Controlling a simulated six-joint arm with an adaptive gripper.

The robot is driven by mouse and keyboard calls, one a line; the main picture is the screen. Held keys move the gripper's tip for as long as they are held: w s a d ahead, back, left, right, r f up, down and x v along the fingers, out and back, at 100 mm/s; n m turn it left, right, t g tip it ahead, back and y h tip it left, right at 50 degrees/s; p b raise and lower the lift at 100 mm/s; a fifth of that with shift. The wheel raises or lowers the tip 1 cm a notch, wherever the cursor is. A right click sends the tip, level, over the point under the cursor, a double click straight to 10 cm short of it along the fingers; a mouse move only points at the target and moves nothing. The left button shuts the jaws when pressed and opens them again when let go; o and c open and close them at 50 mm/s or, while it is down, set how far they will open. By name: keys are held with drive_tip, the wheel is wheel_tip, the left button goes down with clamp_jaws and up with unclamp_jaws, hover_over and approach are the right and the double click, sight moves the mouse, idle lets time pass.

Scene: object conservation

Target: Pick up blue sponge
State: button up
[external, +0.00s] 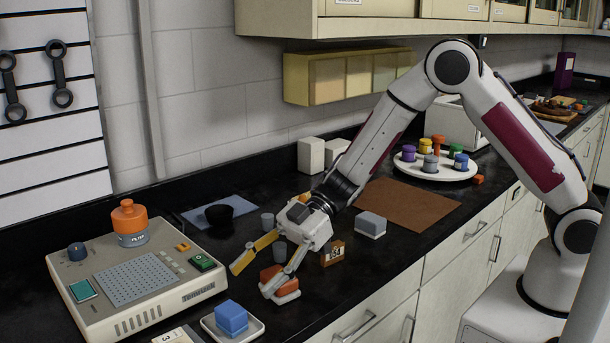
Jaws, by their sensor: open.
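The blue sponge (231,318) sits on a small white tray (253,332) at the front of the black counter, beside the beige machine. My gripper (252,281) is open and low over the counter, to the right of and behind the blue sponge, apart from it. A red-orange block (277,276) with a pale base shows between and beside my gripper's fingers. I cannot tell whether the fingers touch it.
The beige machine (190,287) with an orange-topped jar (130,222) fills the left. A grey sponge-like block (371,223), an orange-brown labelled box (333,253) and small grey cups (267,221) stand near my gripper. A brown mat (415,205) and a round white tray (450,172) lie farther right.

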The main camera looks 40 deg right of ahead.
sight(237, 305)
drive_tip(key=shift+s+d+f+g, duration=0.3)
drive_tip(key=shift+s+d+f, duration=0.15)
drive_tip(key=shift+s, duration=0.25)
drive_tip(key=shift+x, duration=1.35)
drive_tip(key=shift+a, duration=0.1)
drive_tip(key=shift+x, duration=2.5)
drive_tip(key=shift+r, duration=0.2)
drive_tip(key=c, duration=1)
